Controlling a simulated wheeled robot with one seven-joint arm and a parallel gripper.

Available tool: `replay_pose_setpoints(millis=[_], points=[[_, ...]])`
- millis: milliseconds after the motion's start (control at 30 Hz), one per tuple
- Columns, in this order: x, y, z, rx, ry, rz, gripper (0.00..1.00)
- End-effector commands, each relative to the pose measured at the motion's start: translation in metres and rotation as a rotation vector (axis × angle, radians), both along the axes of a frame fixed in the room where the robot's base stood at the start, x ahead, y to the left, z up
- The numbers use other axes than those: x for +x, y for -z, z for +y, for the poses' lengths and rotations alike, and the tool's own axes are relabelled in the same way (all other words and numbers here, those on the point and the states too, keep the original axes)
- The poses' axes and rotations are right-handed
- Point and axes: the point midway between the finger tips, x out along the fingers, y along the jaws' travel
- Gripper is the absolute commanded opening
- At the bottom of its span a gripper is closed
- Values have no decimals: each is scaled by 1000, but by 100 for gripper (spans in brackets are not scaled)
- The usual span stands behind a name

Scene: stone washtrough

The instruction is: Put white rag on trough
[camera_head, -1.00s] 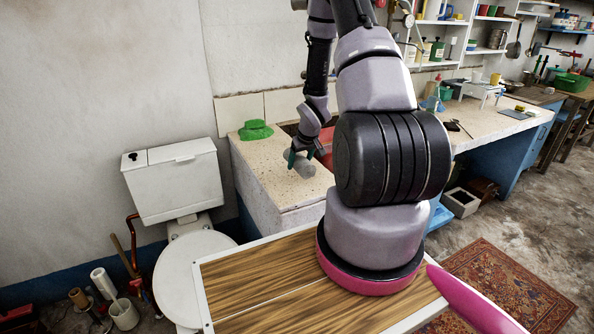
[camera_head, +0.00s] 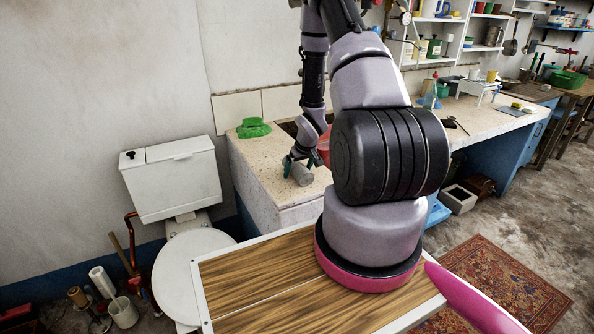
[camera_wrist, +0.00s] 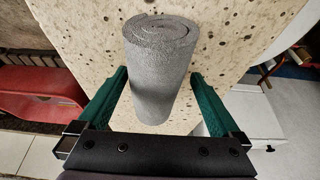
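A grey, rolled-up cloth (camera_head: 301,174), the only thing here that matches the white rag, is at the pale speckled stone top of the trough (camera_head: 262,172). In the wrist view the roll (camera_wrist: 160,80) shows its spiral end and looks grey rather than white. My gripper (camera_head: 299,168) is over the stone top with its green fingers apart. In the wrist view the gripper (camera_wrist: 158,76) has one finger on each side of the roll, with gaps beside its lower part. Whether the fingertips touch it, I cannot tell.
A green cloth (camera_head: 253,128) lies at the trough's back left corner. A red object (camera_wrist: 40,92) is beside the stone top. A white toilet (camera_head: 172,180) stands left, and a wood-topped table (camera_head: 250,275) is in front. The stone around the roll is clear.

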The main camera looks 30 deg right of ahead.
Motion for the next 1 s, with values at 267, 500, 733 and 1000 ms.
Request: replay_pose_setpoints(millis=[267,500,733,1000], points=[[-8,-28,-1,0,1,-3,100],[-28,-76,-2,0,3,-4,100],[-42,-107,-2,1,2,-2,100],[-45,-119,-2,-2,2,-1,100]])
